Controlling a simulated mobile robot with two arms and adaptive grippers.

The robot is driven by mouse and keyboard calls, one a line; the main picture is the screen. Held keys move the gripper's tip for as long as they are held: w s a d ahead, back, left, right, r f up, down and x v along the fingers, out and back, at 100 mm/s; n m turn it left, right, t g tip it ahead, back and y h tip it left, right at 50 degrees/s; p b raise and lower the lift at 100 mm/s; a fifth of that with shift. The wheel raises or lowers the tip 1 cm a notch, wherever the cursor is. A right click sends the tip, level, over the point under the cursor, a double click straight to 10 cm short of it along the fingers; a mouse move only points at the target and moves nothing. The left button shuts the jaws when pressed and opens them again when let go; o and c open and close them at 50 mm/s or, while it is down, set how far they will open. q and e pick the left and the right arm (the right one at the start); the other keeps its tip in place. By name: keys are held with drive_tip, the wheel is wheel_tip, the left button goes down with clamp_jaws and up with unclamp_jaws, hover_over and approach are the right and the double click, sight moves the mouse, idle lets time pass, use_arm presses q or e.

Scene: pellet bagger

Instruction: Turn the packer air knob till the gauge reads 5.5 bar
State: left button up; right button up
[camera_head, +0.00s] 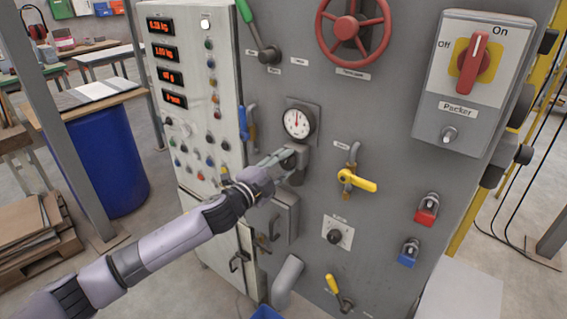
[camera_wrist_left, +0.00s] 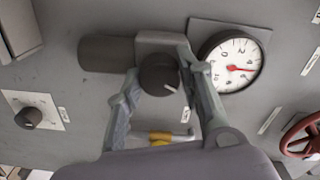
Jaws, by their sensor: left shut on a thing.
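The air knob (camera_wrist_left: 160,75) is a dark round knob with a white mark, on a grey regulator body just below the gauge. The gauge (camera_head: 298,121) has a white round face and stands above the knob; it also shows in the left wrist view (camera_wrist_left: 232,62) with a red needle, its exact reading too small to tell. My left gripper (camera_head: 287,157) reaches the regulator, and in the left wrist view its fingers (camera_wrist_left: 158,88) are on both sides of the knob, shut on it. In the head view the knob is largely hidden by the fingers. My right gripper is not in view.
A yellow-handled valve (camera_head: 356,181) sits right of the gripper. A blue lever (camera_head: 243,123) is to its left, and a grey box (camera_head: 285,219) below. A red handwheel (camera_head: 353,27) is above. The Packer switch (camera_head: 473,62) is at the upper right.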

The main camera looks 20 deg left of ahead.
use_arm(q)
drive_tip(key=shift+m, duration=0.4)
drive_tip(key=o, duration=1.2)
drive_tip(key=shift+c, duration=0.2)
drive_tip(key=shift+s+a+f, duration=0.1)
drive_tip(key=shift+s, duration=0.2)
drive_tip(key=v, duration=1.1)
drive_tip(key=shift+s, duration=0.2)
